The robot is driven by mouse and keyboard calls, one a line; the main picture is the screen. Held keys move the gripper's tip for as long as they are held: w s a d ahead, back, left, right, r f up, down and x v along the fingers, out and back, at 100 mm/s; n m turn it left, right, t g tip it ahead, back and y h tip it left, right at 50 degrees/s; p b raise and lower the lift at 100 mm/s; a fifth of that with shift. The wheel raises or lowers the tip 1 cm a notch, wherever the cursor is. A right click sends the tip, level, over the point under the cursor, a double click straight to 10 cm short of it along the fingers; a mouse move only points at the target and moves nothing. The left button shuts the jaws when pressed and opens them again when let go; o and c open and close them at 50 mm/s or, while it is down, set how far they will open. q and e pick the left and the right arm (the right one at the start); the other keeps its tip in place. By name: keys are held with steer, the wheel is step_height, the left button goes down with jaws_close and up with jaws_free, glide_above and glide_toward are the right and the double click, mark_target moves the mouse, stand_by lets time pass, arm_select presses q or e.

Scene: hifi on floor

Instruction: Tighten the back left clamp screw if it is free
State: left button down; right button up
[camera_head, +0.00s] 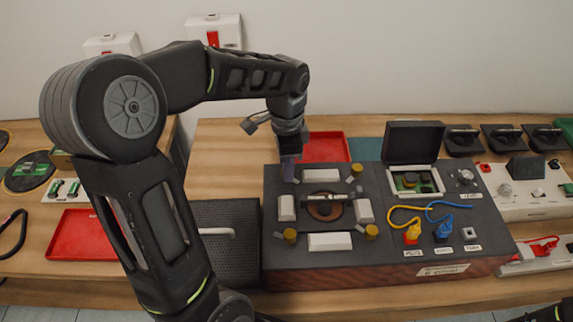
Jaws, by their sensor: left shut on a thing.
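A dark test box (280,272) carries a clamp fixture with white clamp blocks (330,242) around a brown round part (324,208). Yellow-brown clamp screws show at the front left (290,235), front right (371,231) and back right (356,169). My left gripper (288,174) points straight down at the back left corner of the fixture, where the fourth screw would sit. Its jaws are closed there, and the back left screw is hidden by them. My right gripper is not in view.
An open-lidded compartment (414,142), yellow (411,236) and blue (442,231) plugs with cables stand right of the fixture. Red trays (328,146) (80,234) lie behind and at left. My left arm hides part of the left side.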

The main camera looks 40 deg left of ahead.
arm_select(q)
steer(key=shift+m, duration=0.8)
steer(key=c, duration=1.2)
jaws_free()
step_height(320, 180, up, 8)
steer(key=shift+f, duration=0.1)
